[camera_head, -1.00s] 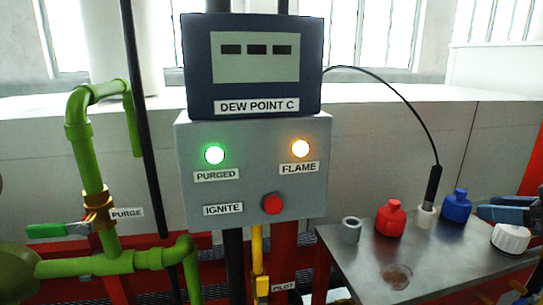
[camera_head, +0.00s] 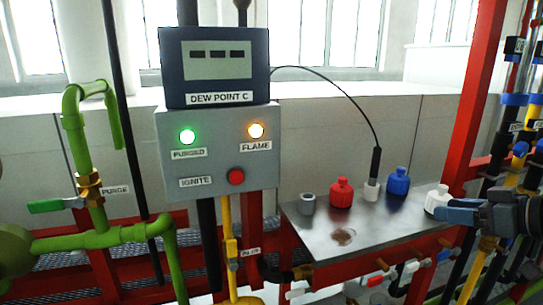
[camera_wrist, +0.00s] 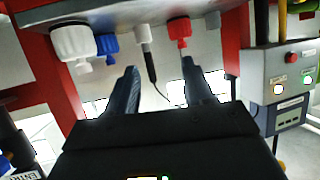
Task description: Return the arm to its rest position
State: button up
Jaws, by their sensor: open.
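My gripper (camera_head: 452,213) shows at the right of the head view, beside the white bottle (camera_head: 437,198) at the right end of the metal shelf (camera_head: 325,238). Its blue-grey fingers point left. In the wrist view my gripper (camera_wrist: 158,72) has its two fingers apart, with nothing held between them. The wrist picture looks upside down, with the white bottle (camera_wrist: 75,42), a blue bottle (camera_wrist: 107,45) and a red bottle (camera_wrist: 179,30) along its top. I cannot tell whether a finger touches the white bottle.
The shelf also holds a grey cup (camera_head: 307,203), a red bottle (camera_head: 341,192), a probe (camera_head: 374,170) on a cable and a blue bottle (camera_head: 398,181). A red post (camera_head: 478,95) and several pipes stand at the right. The control box (camera_head: 218,150) has green and amber lamps lit.

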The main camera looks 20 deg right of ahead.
jog(key=s+a+f+m+h, duration=0.2)
jog(key=s+a+f+m, duration=0.15)
jog(key=a+f, duration=0.45)
jog(key=s+a+f+m+h, duration=0.2)
jog(key=s+a+f, duration=0.3)
jog(key=f, duration=0.5)
jog(key=s+a+f+h, duration=0.1)
jog(key=s+a+f, duration=0.2)
jog(key=s+a, duration=0.7)
jog(key=s+a+r+n, duration=0.1)
jog(key=s+r, duration=0.2)
jog(key=s, duration=0.3)
jog(key=s+a+r+n+t+y, duration=0.1)
jog(key=s+r, duration=0.1)
jog(key=s, duration=0.3)
jog(key=s+a+r+n, duration=0.1)
jog(key=s+r, duration=0.2)
jog(key=s, duration=0.3)
jog(key=shift+s+a+r+t, duration=0.25)
jog(key=shift+s+r+t, duration=0.05)
jog(key=shift+s, duration=0.05)
jog(key=shift+c, duration=0.3)
